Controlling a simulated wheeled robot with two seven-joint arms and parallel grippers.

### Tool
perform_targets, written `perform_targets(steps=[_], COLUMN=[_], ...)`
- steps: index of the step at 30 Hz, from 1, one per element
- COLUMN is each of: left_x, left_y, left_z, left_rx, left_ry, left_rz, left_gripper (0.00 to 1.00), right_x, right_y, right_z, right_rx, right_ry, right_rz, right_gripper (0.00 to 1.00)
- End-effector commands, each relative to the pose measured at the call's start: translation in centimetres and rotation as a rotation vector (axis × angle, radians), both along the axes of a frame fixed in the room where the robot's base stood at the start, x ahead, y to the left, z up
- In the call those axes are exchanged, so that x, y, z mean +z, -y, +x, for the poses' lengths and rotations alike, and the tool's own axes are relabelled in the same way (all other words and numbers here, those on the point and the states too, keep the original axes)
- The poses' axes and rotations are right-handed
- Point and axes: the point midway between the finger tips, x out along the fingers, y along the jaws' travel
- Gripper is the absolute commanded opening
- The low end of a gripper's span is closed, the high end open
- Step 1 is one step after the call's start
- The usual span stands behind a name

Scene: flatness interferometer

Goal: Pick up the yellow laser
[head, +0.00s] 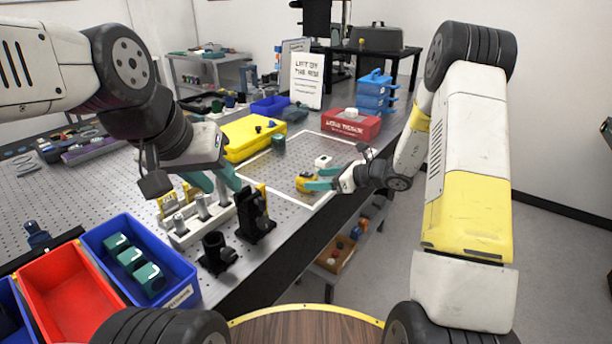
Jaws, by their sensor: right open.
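The yellow laser (304,185) is a small yellow block with a dark part, standing on the optical table inside a white-outlined area. My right gripper (312,179) reaches it from the right. Its teal fingers are open and their tips are at the laser, partly covering its right side; I cannot tell whether they touch it. My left gripper (222,183) hangs over the white rack of posts, left of the laser. Its teal fingers are apart, with nothing visible between them.
A white-topped block (323,161) stands just behind my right gripper. Black mounts (254,214) and a white post rack (186,238) stand to the left. A red box (351,124) and a yellow case (251,137) lie farther back. The outlined area is mostly clear.

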Motion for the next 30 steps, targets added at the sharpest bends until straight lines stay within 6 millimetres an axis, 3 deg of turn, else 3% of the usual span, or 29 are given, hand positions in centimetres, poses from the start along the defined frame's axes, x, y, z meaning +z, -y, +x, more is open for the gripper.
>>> perform_targets(steps=[11,18,28,30], left_x=[0.0,0.0,0.0,0.0], left_y=[0.0,0.0,0.0,0.0], left_z=[0.0,0.0,0.0,0.0], left_rx=[0.000,0.000,0.000,0.000], left_ry=[0.000,0.000,0.000,0.000], left_rz=[0.000,0.000,0.000,0.000], left_gripper=[0.36,0.36,0.36,0.36], right_x=[-1.7,-1.8,-1.8,-1.8], right_y=[-3.9,-4.1,-4.1,-4.1], right_z=[2.3,2.5,2.5,2.5], right_rx=[0.004,0.000,0.002,0.002], right_ry=[0.000,0.000,0.001,0.001], right_rz=[-0.001,-0.001,-0.002,-0.002], right_gripper=[0.67,0.67,0.04,0.00])
